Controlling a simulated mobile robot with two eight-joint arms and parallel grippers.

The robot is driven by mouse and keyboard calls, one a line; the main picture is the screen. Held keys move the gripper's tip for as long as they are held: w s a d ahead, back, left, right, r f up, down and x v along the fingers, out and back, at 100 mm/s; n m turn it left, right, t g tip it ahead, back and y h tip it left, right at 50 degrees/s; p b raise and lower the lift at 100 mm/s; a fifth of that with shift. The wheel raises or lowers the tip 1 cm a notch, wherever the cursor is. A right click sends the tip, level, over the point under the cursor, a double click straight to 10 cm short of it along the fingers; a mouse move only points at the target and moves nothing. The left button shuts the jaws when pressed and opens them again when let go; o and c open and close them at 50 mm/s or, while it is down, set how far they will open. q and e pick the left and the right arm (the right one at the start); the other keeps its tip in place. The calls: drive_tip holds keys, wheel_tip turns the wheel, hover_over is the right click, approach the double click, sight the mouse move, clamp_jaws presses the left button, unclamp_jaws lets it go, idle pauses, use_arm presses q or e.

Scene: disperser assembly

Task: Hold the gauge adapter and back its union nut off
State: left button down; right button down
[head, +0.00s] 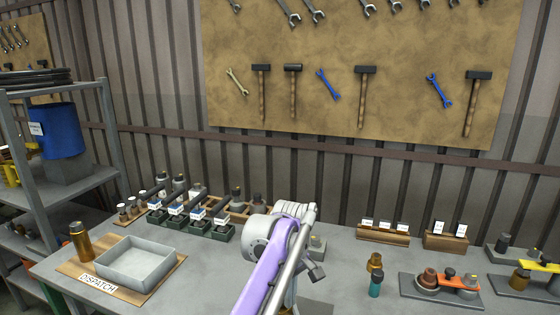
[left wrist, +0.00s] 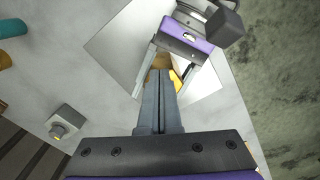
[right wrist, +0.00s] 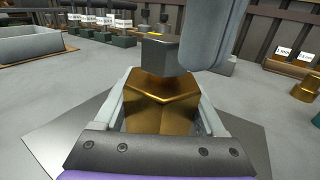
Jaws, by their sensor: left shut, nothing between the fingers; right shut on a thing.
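In the right wrist view a faceted brass part (right wrist: 160,100), which looks like the gauge adapter, sits between the fingers of my right gripper (right wrist: 163,88). My right gripper is shut on it. In the left wrist view my left gripper (left wrist: 161,78) is shut and empty. Its fingertips point at the brass part (left wrist: 160,62), very close to it; I cannot tell whether they touch. A dark grey block (right wrist: 168,54) shows just above the brass part in the right wrist view. The union nut cannot be told apart. In the head view my arm hides the work spot.
A grey tray (head: 116,257) on a wooden board and a brass bottle (head: 80,241) stand at the left. Dark stands (head: 190,228) line the back. Wooden card holders (head: 383,234), a small teal bottle (head: 376,284) and a fixture plate (head: 438,293) stand at the right.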

use_arm(q)
drive_tip(key=shift+w+a, duration=0.4)
idle(0.5)
drive_tip(key=shift+a, duration=0.25)
use_arm(e)
drive_tip(key=shift+d, duration=0.1)
idle(0.3)
use_arm(q)
drive_tip(key=shift+s, duration=0.2)
drive_tip(key=shift+s+d, duration=0.2)
wheel_tip(320, 180, up, 6)
drive_tip(key=shift+d, duration=0.2)
idle(0.4)
